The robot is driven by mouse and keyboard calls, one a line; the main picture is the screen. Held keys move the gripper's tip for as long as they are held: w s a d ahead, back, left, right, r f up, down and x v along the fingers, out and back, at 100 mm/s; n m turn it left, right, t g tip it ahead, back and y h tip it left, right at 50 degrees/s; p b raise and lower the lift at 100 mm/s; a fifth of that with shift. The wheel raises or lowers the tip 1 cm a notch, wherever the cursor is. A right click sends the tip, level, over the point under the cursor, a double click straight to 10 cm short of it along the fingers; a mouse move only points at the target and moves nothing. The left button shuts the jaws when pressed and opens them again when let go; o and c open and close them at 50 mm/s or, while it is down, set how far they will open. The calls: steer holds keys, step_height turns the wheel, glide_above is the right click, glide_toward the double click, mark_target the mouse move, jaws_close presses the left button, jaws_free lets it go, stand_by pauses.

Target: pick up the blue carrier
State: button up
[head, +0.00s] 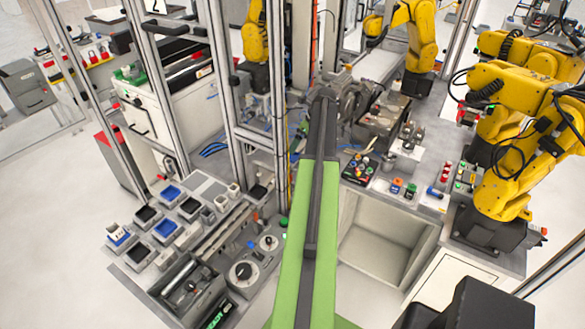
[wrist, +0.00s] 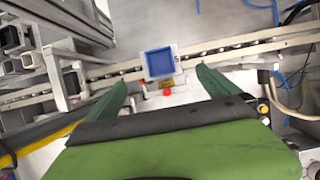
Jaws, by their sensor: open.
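A square blue carrier (wrist: 160,62) shows in the wrist view, on or just beside a pale conveyor rail that crosses the picture. It looks like an open-topped blue tray with a lighter rim. My gripper (wrist: 161,78) has its two green fingers spread, one to each side below the carrier in the picture. The fingers hold nothing, and the carrier lies ahead of the gap between their tips. I cannot tell their height above it. In the head view my green and black arm stretches up the middle; I cannot make out this carrier or the fingertips there.
In the head view, blue-lined trays (head: 170,193) and dark trays (head: 148,216) stand on the left bench. Yellow robot arms (head: 505,165) stand at the right. Metal posts (head: 222,95) rise near my arm. In the wrist view, a rail (wrist: 245,45) and blue cables lie close by.

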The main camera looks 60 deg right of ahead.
steer(key=b+x, duration=0.7)
steer(key=x, duration=0.3)
steer(key=shift+d+b, duration=0.1)
steer(key=shift+b, duration=0.2)
steer(key=shift+r, duration=0.2)
steer(key=shift+c, duration=0.4)
steer(key=c, duration=1.6)
steer(key=shift+r+p, duration=0.15)
steer(key=shift+p, duration=0.2)
step_height(320, 180, up, 5)
steer(key=p, duration=0.4)
steer(key=shift+p, duration=0.35)
steer(key=s+d+r+p, duration=0.6)
steer(key=s+d, duration=0.1)
steer(key=s, duration=0.2)
steer(key=n+y+b, duration=0.1)
steer(key=n+b, duration=0.1)
steer(key=n, duration=0.2)
glide_above(291, 157)
steer(key=s, duration=0.1)
step_height(291, 157, down, 2)
steer(key=shift+s+f, duration=0.1)
steer(key=shift+s, duration=0.05)
